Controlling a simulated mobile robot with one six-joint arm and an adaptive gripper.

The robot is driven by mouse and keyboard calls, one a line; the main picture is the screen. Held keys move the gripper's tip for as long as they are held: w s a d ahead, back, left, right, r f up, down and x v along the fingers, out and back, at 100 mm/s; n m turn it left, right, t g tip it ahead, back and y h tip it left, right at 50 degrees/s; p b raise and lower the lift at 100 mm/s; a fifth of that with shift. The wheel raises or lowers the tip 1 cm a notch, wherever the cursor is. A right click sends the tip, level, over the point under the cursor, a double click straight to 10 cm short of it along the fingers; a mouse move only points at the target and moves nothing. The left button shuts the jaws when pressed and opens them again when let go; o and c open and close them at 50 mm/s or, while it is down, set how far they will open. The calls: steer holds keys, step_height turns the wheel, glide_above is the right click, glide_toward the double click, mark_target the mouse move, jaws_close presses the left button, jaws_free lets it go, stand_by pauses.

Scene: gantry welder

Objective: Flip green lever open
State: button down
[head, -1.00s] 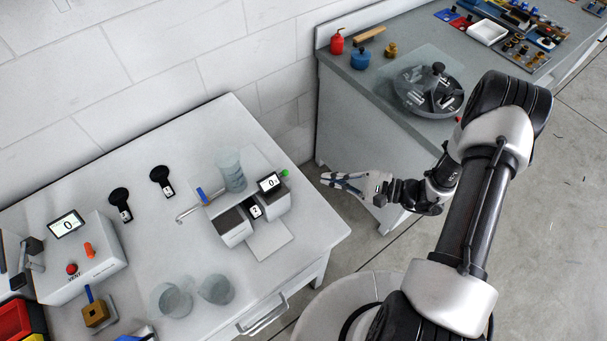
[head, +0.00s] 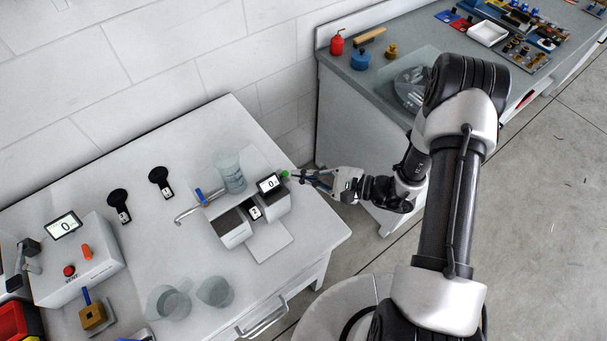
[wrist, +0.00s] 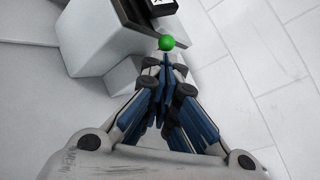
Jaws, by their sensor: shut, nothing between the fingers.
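The green lever shows as a small green ball knob (head: 285,173) at the right side of a white device (head: 270,200) with a small screen reading 0. In the wrist view the green knob (wrist: 166,43) sits just beyond my fingertips. My gripper (head: 297,175) is shut and empty, its tips pointing left at the knob. In the wrist view the closed fingers (wrist: 166,62) lie right below the knob; whether they touch it I cannot tell. The lever's arm is hidden.
The device stands on a white table (head: 320,240) near its right edge. A clear beaker (head: 230,172) and a faucet-like spout (head: 187,216) with a blue handle are left of it. Two glass beakers stand in front. A grey bench (head: 350,100) stands behind on the right.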

steer(key=shift+r, duration=0.1)
steer(key=shift+r+h+p, duration=0.15)
steer(key=shift+h+p, duration=0.15)
steer(key=shift+p, duration=0.15)
steer(key=shift+w+a+r+m+g+h+p, duration=0.2)
steer(key=shift+w+r+m+g+h+p, duration=0.25)
steer(key=shift+p, duration=0.6)
steer(key=m+g+h+p, duration=0.1)
steer(key=p, duration=0.1)
steer(key=w+a+r+g+h+p, duration=0.1)
steer(key=g+h+p, duration=0.1)
steer(key=w+m+g+h+p, duration=0.1)
steer(key=p, duration=0.1)
steer(key=shift+w+a+r+m+h+p, duration=0.2)
steer(key=shift+a+m+h+p, duration=0.05)
steer(key=shift+a+m+p, duration=0.15)
steer(key=shift+r, duration=0.15)
steer(key=shift+r+p, duration=0.4)
steer(key=shift+r, duration=0.3)
